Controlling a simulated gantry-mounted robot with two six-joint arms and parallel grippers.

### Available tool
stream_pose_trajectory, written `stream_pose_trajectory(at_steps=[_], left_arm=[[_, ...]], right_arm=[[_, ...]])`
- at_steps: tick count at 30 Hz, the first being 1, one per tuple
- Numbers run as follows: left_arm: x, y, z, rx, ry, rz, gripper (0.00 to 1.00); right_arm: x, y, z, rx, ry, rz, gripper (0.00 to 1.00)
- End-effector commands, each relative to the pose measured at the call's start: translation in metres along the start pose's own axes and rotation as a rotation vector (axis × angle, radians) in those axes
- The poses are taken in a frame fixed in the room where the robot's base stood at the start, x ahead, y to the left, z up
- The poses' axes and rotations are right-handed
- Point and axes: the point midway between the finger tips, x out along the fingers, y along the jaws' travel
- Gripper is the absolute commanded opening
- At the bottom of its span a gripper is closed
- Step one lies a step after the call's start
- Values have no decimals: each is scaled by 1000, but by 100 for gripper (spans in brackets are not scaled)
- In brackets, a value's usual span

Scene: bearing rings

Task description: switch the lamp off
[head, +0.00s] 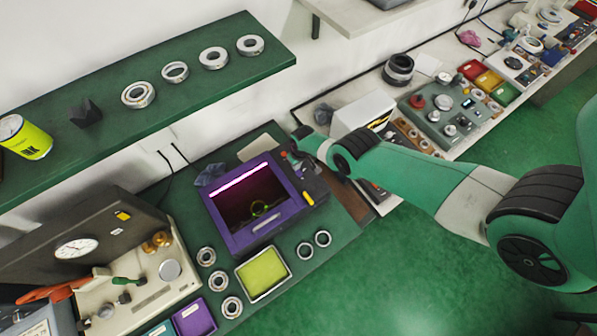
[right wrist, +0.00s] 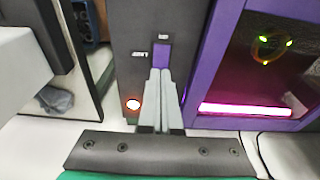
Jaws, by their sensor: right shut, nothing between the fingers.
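The lamp is a glowing pink tube (head: 240,178) along the top of a purple-framed box (head: 234,245). It is lit, and it also shows bright in the right wrist view (right wrist: 245,109). A dark control panel (head: 309,183) is joined to the box's right side. In the right wrist view the panel carries a purple switch (right wrist: 162,52) and a lit orange-red indicator (right wrist: 133,104). My right gripper (right wrist: 160,74) is shut and empty, its fingertips at the switch's near end. Whether they touch it I cannot tell. It also shows in the head view (head: 291,157). My left gripper is not in view.
A ring (head: 259,208) glows yellow-green inside the box. A yellow-green tray (head: 263,273) and loose bearing rings (head: 305,250) lie in front. A green shelf (head: 170,75) with rings hangs above. A white box (head: 363,113) stands right of my gripper.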

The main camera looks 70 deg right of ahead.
Motion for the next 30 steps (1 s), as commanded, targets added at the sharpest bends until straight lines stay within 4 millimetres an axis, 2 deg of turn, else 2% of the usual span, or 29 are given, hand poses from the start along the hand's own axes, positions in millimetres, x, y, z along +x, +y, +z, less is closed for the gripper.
stream_pose_trajectory(at_steps=[30], left_arm=[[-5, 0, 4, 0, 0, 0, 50]], right_arm=[[7, 0, 1, 0, 0, 0, 0]])
